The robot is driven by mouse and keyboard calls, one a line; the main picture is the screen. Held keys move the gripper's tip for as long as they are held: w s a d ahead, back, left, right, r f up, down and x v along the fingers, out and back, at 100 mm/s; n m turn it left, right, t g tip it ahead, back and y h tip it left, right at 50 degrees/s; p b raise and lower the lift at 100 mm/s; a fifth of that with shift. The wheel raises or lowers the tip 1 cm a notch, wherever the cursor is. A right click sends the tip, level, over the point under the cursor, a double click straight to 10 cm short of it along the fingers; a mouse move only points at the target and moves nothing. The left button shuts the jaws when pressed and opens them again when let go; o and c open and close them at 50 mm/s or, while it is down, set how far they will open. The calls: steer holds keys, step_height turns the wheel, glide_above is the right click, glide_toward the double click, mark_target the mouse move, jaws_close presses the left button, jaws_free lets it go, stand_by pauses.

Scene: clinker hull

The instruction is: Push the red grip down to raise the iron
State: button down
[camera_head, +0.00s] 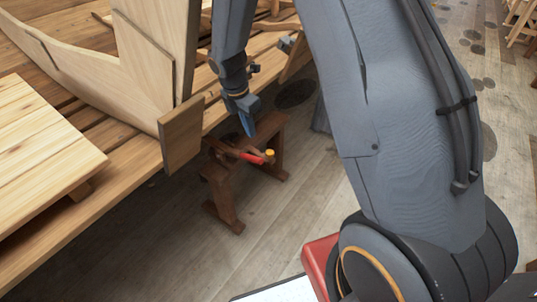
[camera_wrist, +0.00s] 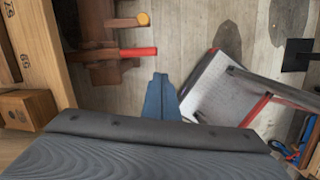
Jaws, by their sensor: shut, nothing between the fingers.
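The red grip (camera_head: 252,157) is the end of a lever on a low brown wooden stand (camera_head: 222,195). In the wrist view the red grip (camera_wrist: 138,52) points right from the brown woodwork (camera_wrist: 92,54). A yellow-orange knob (camera_head: 269,153) sits close by the grip, and it also shows in the wrist view (camera_wrist: 143,19). My gripper (camera_head: 250,131) has its blue fingers shut and empty, pointing down. In the head view it appears above the grip. In the wrist view the fingertips (camera_wrist: 160,76) appear just below and right of the grip's end, apart from it. I cannot make out the iron.
The planked wooden hull work (camera_head: 90,75) and a light board (camera_head: 45,150) fill the left. A wooden block (camera_head: 181,134) stands close left of the stand. Plank floor (camera_head: 300,215) is clear in front of and right of the stand.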

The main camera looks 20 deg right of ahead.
steer(key=shift+w+d+f+n, duration=0.25)
steer(key=shift+w+f+n, duration=0.55)
steer(key=shift+n, duration=0.3)
steer(key=shift+s+d, duration=0.1)
steer(key=p, duration=0.3)
glide_toward(261, 160)
steer(key=f, duration=0.3)
steer(key=d+f, duration=0.1)
steer(key=f, duration=0.2)
steer(key=shift+d+f, duration=0.1)
steer(key=shift+f, duration=0.05)
